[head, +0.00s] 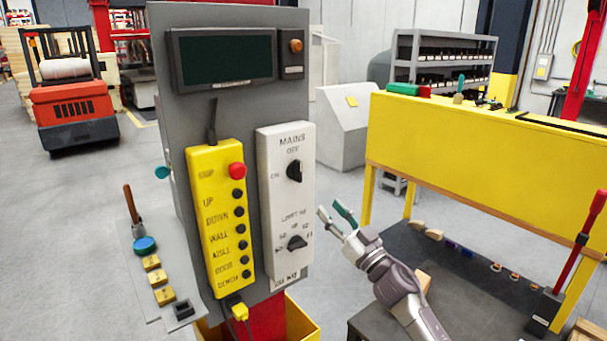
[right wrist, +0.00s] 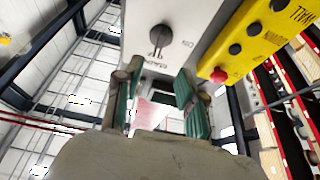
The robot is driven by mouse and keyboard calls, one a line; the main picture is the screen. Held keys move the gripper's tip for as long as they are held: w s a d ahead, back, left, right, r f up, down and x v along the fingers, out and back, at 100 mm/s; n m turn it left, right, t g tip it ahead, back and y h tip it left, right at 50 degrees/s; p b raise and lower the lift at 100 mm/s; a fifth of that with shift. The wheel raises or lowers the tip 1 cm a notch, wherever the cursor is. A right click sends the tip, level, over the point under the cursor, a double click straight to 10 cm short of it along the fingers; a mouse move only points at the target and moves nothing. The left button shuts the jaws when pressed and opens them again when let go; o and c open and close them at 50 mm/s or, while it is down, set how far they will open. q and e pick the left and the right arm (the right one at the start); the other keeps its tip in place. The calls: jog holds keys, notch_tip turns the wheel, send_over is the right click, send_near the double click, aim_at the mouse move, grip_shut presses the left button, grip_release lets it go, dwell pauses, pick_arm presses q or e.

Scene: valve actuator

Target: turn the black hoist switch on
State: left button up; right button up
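A white switch box (head: 284,207) is mounted on the grey panel. Its upper black rotary switch (head: 294,171) sits below the words MAINS and OFF, with ON to its left; its handle looks upright, in line with OFF. A second black knob (head: 297,243) sits lower on the box. My right gripper (head: 334,211) is open and empty, to the right of the box and apart from both knobs. In the right wrist view the upper switch (right wrist: 160,38) appears upside down beyond the spread green-padded fingers (right wrist: 155,105). My left gripper is not in view.
A yellow pendant (head: 222,215) with black buttons and a red button (head: 236,170) hangs left of the white box. A dark screen (head: 224,58) is above. A yellow workbench (head: 480,150) stands to the right. A side shelf (head: 158,275) holds small yellow blocks.

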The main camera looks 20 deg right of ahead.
aim_at(301, 176)
jog(key=p+x, duration=0.2)
jog(key=x, duration=0.9)
jog(key=shift+w, duration=0.25)
jog(key=shift+w+a, duration=0.2)
jog(key=shift+w, duration=0.2)
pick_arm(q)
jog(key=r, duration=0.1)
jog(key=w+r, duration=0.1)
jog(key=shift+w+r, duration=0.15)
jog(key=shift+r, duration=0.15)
pick_arm(e)
jog(key=shift+r, duration=0.1)
grip_shut()
